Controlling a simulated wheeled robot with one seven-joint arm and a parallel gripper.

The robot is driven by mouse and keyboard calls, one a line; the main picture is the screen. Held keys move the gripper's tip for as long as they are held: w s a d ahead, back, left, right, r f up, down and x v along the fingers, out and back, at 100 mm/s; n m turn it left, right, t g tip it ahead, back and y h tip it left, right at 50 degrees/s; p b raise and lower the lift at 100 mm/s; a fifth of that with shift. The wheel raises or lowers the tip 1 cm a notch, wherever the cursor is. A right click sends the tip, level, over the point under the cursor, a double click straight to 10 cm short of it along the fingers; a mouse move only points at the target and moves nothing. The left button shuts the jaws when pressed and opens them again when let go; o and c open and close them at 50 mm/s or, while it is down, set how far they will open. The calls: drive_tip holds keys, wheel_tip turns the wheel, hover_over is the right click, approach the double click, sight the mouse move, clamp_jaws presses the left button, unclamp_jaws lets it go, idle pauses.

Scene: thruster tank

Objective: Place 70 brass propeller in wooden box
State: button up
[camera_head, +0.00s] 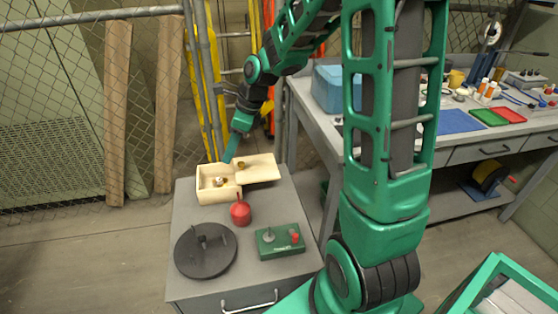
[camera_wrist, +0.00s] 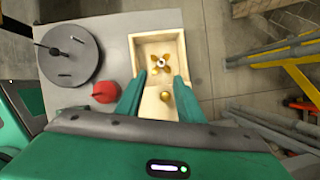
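The wooden box (camera_head: 212,196) stands open on the grey cabinet, its pale lid (camera_head: 262,172) askew at its right side. The wrist view looks down into the box (camera_wrist: 134,52). A brass propeller (camera_wrist: 161,62) with a pale hub lies on its floor. A small round brass piece (camera_wrist: 165,96) is nearer my gripper in that view. My gripper (camera_wrist: 159,76) is open, with its fingers apart over the box and nothing visibly pinched between them. In the head view my gripper (camera_head: 231,150) points down just behind the box. I cannot read any number 70.
A cluttered workbench (camera_head: 320,112) stands to the right. A mesh fence and yellow ladder are behind.

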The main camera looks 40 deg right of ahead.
drive_tip(key=s+d+r+n+g+h, duration=0.1)
drive_tip(key=s+d+n, duration=0.3)
drive_tip(key=s, duration=0.6)
drive_tip(key=s+d+r+n+g+h, duration=0.1)
drive_tip(key=s+d+r+n, duration=0.2)
drive_tip(key=s+n, duration=0.5)
drive_tip(key=s+d+r+n+g+h, duration=0.1)
drive_tip(key=s+d+n, duration=0.4)
drive_tip(key=s, duration=0.9)
drive_tip(key=shift+d+r+n, duration=0.4)
drive_tip(key=shift+r+n, duration=0.2)
drive_tip(key=shift+n, duration=0.4)
drive_tip(key=shift+w+f+h, duration=0.25)
drive_tip(key=shift+w+h, duration=0.05)
drive_tip(key=shift+w, duration=0.25)
